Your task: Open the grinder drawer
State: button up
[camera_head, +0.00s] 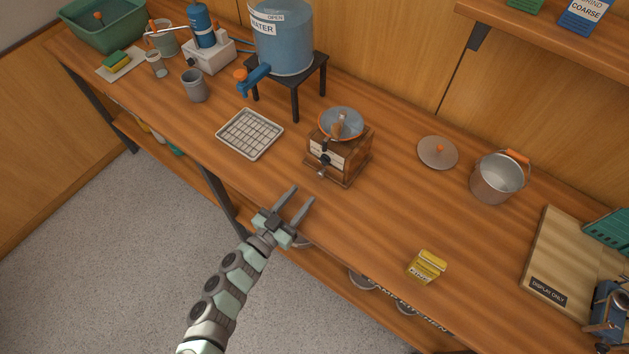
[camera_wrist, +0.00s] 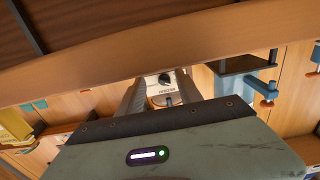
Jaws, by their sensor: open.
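The grinder (camera_head: 340,150) is a wooden box with a round metal bowl and a crank on top, standing on the counter. Its front, with a pale label and a dark knob (camera_head: 325,159), faces toward my gripper. The drawer's edges are too small to make out. My gripper (camera_head: 301,194) is open and empty, near the counter's front edge, short of the grinder and apart from it. In the wrist view the grinder's front (camera_wrist: 164,84) shows small and far off between the two fingers, partly hidden by my gripper's body.
A wire-rack tray (camera_head: 222,131) lies left of the grinder, and a blue water tank (camera_head: 284,42) on a black stand is behind it. A lid (camera_head: 437,152), a metal pot (camera_head: 494,184) and a yellow box (camera_head: 427,266) are to the right. The counter before the grinder is clear.

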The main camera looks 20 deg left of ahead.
aim_at(319, 175)
jog(key=x, duration=0.7)
jog(key=shift+w, duration=0.2)
jog(key=shift+c, duration=0.3)
grip_shut()
dwell(0.8)
